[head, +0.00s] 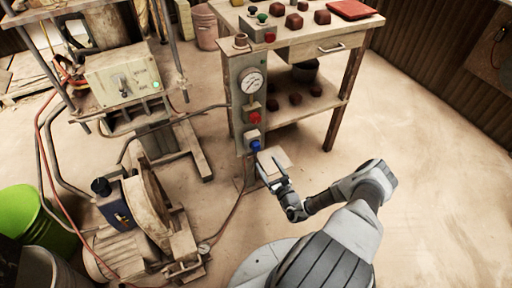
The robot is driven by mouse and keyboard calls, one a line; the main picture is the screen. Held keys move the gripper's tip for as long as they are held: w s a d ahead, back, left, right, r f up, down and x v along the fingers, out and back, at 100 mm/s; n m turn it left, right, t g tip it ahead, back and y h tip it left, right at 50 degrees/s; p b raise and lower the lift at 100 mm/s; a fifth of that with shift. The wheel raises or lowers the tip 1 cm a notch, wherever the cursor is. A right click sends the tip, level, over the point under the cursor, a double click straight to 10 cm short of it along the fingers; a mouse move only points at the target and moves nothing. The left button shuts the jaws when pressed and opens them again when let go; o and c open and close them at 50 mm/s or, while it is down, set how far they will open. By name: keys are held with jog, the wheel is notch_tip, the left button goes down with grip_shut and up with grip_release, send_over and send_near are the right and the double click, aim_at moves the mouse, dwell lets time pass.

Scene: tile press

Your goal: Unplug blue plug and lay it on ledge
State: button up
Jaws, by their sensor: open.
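The blue plug (255,146) sits at the bottom of the upright grey panel (238,110), below a red button or plug (255,118) and a round gauge (251,81). A small flat beige ledge (275,157) appears to stick out just right of and below the blue plug. My gripper (266,168) is open, just below the blue plug and in front of the ledge, and overlaps the ledge in the picture. I cannot tell whether it touches either. Its fingertips are small and partly hard to make out.
A wooden workbench (335,34) with dark red blocks and a drawer stands behind the panel. A motor-driven machine (140,215) and a control box (124,76) are at left, with hoses nearby. A green bin (35,217) is far left. The floor at right is clear.

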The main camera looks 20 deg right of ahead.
aim_at(258, 149)
jog(key=shift+w, duration=0.1)
jog(key=w+b, duration=0.1)
jog(key=w, duration=0.2)
jog(key=w+b, duration=0.2)
jog(key=w, duration=0.2)
jog(key=shift+a+f, duration=0.1)
jog(key=shift+a, duration=0.1)
jog(key=shift+w+b, duration=0.3)
jog(key=shift+w, duration=0.6)
jog(key=shift+c, duration=0.3)
dwell(0.3)
grip_shut()
dwell(0.4)
jog(key=shift+s, duration=0.15)
jog(key=shift+s+d+p, duration=0.1)
jog(key=shift+s+p, duration=1.5)
jog(key=shift+s, duration=1.25)
